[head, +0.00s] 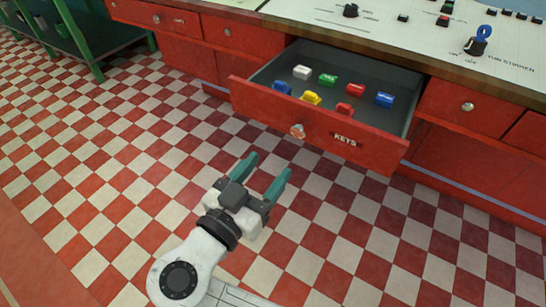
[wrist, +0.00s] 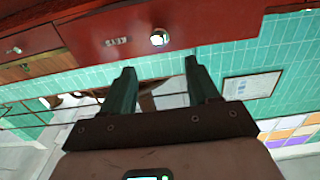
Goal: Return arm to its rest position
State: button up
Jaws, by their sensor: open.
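My gripper (head: 264,174) is open and empty, with its two teal fingers spread apart. In the head view it hangs over the checkered floor, in front of and a little below the open red drawer. The drawer (head: 262,110) is marked KEYS and has a round knob (head: 298,131) on its front. The gripper appears apart from the drawer. In the wrist view the two dark teal fingers (wrist: 160,85) show with nothing between them. The red front with a round knob (wrist: 158,39) shows above them.
Several small coloured pieces lie in the drawer, among them a white one (head: 302,72), a green one (head: 328,80) and a yellow one (head: 312,98). The counter (head: 400,30) with knobs and a blue-topped key switch (head: 478,42) stands above. A green shelf (head: 75,35) is at upper left. The floor (head: 110,170) is clear.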

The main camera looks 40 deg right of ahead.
jog(key=shift+a, duration=0.1)
dwell(0.5)
jog(key=s+d+f+n+g+y, duration=0.25)
jog(key=d+f+n+y, duration=0.2)
jog(key=f, duration=0.35)
jog(key=s+d+f+n+g+y, duration=0.1)
jog(key=s+d+f+n+y, duration=0.25)
jog(key=d+f, duration=0.4)
jog(key=s+a+f+n+g+y, duration=0.1)
jog(key=s+a+f+n+y, duration=0.15)
jog(key=s+f+y, duration=0.3)
jog(key=s+a+f+n+g+y, duration=0.1)
jog(key=s+f+n+y, duration=0.25)
jog(key=s, duration=0.35)
notch_tip(320, 180, up, 25)
jog(key=p, duration=2.5)
jog(key=shift+w+f+p, duration=0.15)
jog(key=shift+w+p, duration=0.1)
jog(key=shift+p, duration=0.05)
